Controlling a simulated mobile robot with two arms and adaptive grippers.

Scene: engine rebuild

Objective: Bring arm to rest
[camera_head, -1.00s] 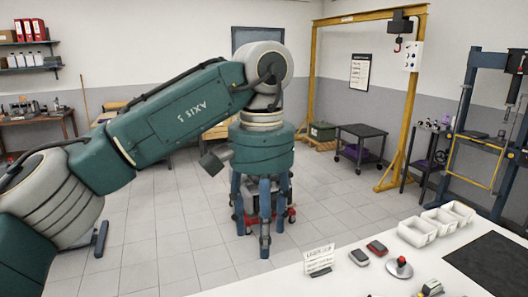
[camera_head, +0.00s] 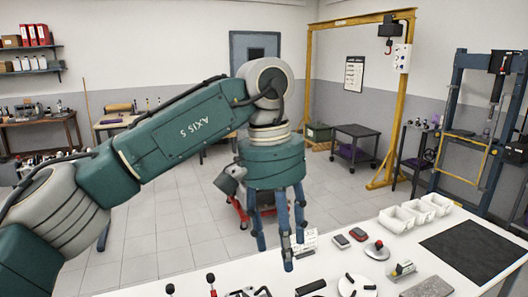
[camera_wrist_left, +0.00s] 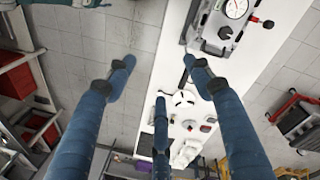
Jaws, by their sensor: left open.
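My left arm comes in from the left in the head view. It ends in my left gripper (camera_head: 277,225), whose blue fingers point down, spread apart and empty. The gripper hangs in front of the far edge of the white workbench (camera_head: 245,275), and the fingers overlap a small sign (camera_head: 308,240) in the picture. In the left wrist view the fingers (camera_wrist_left: 155,95) are spread wide over the bench edge and the floor, with nothing between them. My right gripper does not show.
White bins (camera_head: 402,218), a black mat (camera_head: 472,248) and small parts lie on the bench. A gauge device (camera_wrist_left: 235,15) shows in the wrist view. Beyond stand a yellow gantry (camera_head: 395,105), a dark cart (camera_head: 352,145) and a blue press (camera_head: 455,110). The floor between is open.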

